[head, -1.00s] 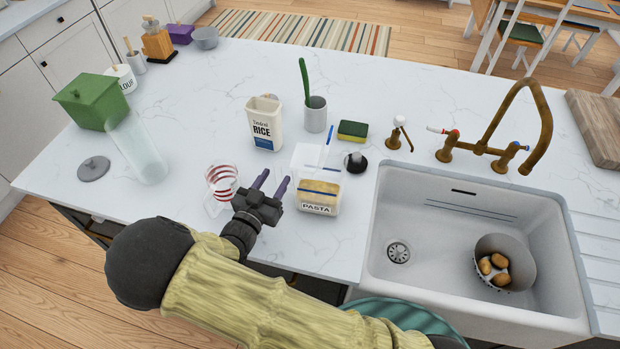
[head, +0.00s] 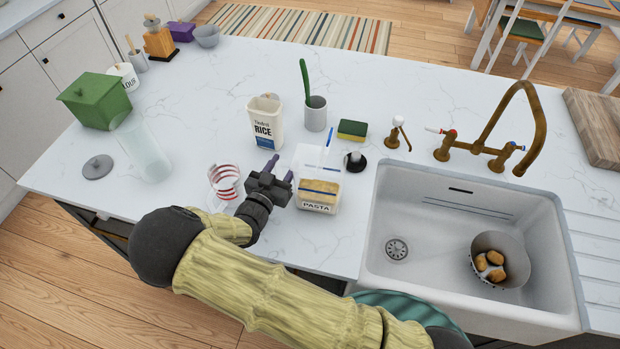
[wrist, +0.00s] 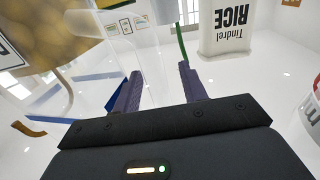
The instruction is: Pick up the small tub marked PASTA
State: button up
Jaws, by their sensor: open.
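The small clear tub marked PASTA (head: 318,196) stands upright on the counter left of the sink, with tan contents and a blue stripe. My gripper (head: 279,168) is open and empty, close beside the tub's left side in the head view. The tub (wrist: 70,45) fills the upper left of that view, close to the left finger. I cannot tell whether they touch.
A dark round stopper (head: 355,160) sits right of the tub, near the sink (head: 470,240).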

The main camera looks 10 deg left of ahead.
grip_shut()
jog(key=shift+r, duration=0.15)
